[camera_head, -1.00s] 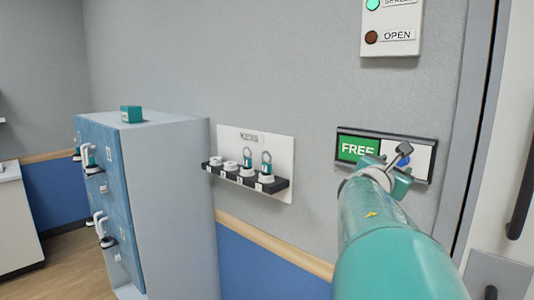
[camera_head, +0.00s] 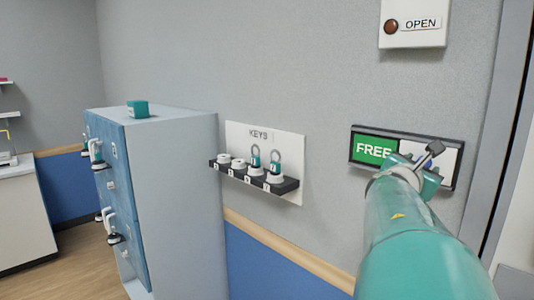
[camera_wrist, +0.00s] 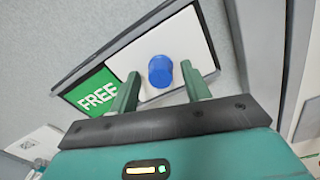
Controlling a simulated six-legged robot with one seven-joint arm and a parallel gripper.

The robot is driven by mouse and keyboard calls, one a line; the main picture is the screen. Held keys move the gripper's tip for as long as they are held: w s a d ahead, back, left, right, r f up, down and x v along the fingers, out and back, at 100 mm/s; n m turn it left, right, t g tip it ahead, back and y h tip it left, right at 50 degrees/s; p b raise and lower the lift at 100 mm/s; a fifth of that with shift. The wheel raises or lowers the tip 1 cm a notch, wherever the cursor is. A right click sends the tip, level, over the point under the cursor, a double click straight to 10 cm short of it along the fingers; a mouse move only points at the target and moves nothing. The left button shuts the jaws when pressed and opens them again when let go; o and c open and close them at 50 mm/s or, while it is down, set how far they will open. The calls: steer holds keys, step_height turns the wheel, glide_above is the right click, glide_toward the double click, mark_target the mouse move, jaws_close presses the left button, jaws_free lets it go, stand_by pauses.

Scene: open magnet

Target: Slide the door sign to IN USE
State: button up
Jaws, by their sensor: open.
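The door sign (camera_head: 362,148) is a dark-framed panel on the grey wall beside the door frame. Its left part is green and reads FREE. Its right part is a white slider plate (camera_wrist: 187,35) with a round blue knob (camera_wrist: 160,71), clear in the wrist view. My gripper (camera_wrist: 162,88) is open, with one green finger on each side of the knob. I cannot tell whether the fingers touch the knob.
A key board (camera_head: 265,143) with a black shelf (camera_head: 285,187) holding several teal and white keys hangs left of the sign. A blue-fronted locker (camera_head: 170,190) stands further left. A white box labelled OPEN (camera_head: 415,22) is above the sign. The door frame (camera_head: 500,130) lies close on the right.

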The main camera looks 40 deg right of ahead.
steer(key=shift+s+d+r, duration=0.1)
steer(key=shift+d, duration=0.1)
jaws_close()
steer(key=w, duration=0.4)
steer(key=w+a, duration=0.1)
steer(key=w, duration=0.3)
steer(key=w+a, duration=0.1)
steer(key=w, duration=0.4)
steer(key=shift+w+a+r, duration=0.1)
steer(key=shift+w+r, duration=0.05)
steer(key=shift+w, duration=0.1)
